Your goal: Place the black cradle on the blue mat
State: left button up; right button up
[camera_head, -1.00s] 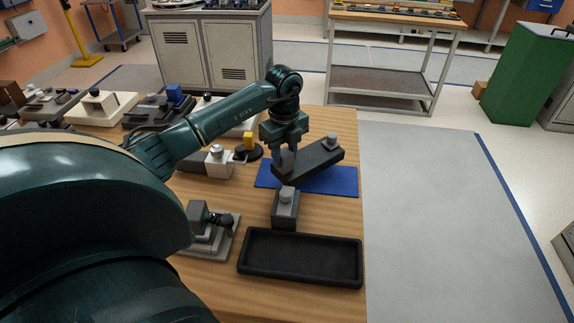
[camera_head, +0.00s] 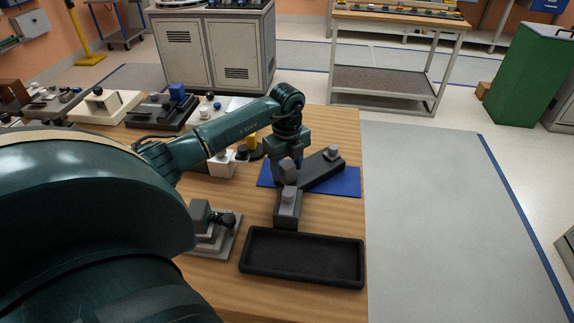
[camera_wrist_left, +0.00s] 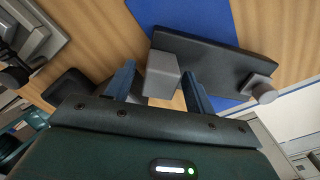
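The black cradle (camera_head: 322,174) is a dark bar with a grey block near its left end and a grey knob at its right end. It lies slanted over the blue mat (camera_head: 348,185), low at mat level; full contact is hard to tell. My left gripper (camera_head: 290,178) is at the cradle's left end. In the left wrist view, its two fingers (camera_wrist_left: 158,84) stand on either side of the cradle's grey block (camera_wrist_left: 162,75), with small gaps showing, so it looks open. The mat (camera_wrist_left: 190,18) shows beyond the bar (camera_wrist_left: 212,62). My right gripper is not in view.
Several fixtures crowd the table's back left. The table's right edge is close to the mat.

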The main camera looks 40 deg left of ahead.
pick_arm(q)
jog(key=shift+r, duration=0.2)
notch_tip(320, 180, up, 12)
dwell(0.4)
dwell(0.5)
